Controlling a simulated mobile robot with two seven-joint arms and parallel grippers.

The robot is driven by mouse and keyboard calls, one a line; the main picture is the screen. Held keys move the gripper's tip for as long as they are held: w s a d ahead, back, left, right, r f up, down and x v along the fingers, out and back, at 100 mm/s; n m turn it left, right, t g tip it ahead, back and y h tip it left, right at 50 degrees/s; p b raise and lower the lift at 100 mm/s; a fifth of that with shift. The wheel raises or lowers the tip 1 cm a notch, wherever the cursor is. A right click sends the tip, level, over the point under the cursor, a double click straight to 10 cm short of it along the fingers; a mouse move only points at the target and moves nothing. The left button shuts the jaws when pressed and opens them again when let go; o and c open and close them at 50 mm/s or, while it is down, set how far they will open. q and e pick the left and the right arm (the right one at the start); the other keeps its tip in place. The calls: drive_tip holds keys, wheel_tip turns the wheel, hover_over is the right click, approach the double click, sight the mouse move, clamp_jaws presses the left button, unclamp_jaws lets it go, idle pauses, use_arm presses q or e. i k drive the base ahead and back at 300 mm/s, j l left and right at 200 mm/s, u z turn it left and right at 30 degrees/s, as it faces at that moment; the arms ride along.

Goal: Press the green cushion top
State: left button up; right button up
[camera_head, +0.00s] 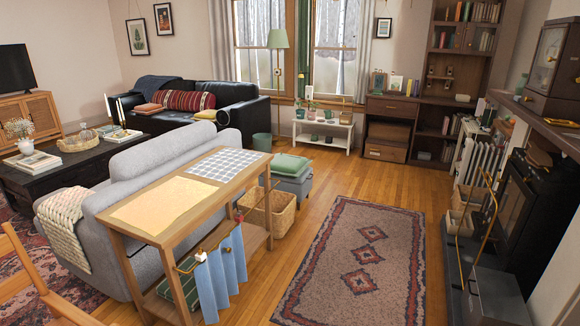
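The green cushion top (288,164) lies flat on a small grey ottoman (296,184). The ottoman stands on the wood floor near the middle of the room, just beyond the far right end of the long wooden console table. The cushion's upper face is in clear sight with nothing on it. Part of the ottoman's lower front is hidden by a wicker basket. Neither of my grippers is in view, and nothing is touching the cushion.
The console table (150,228) stands behind a grey sofa (85,228), with blue cloth (222,272) hanging at its side. The wicker basket (257,212) sits before the ottoman. A patterned rug (335,255) and open floor lie to the right, with a fireplace (510,195) beyond.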

sight(288, 164)
drive_tip(key=i+j+z, duration=0.1)
drive_tip(key=i+z, duration=0.25)
drive_tip(key=i, duration=0.55)
drive_tip(key=i+z, duration=0.25)
drive_tip(key=i, duration=1)
drive_tip(key=i+j+z, duration=0.15)
drive_tip(key=i, duration=1.15)
drive_tip(key=i+l+u, duration=0.1)
drive_tip(key=i, duration=1.2)
drive_tip(key=i+u, duration=0.4)
drive_tip(key=i+l+u, duration=0.4)
drive_tip(key=i, duration=0.15)
drive_tip(key=i+l+u, duration=0.15)
drive_tip(key=i+u, duration=0.3)
drive_tip(key=i+l+u, duration=0.25)
drive_tip(key=u, duration=0.2)
drive_tip(key=i+l+u, duration=0.25)
drive_tip(key=u, duration=0.15)
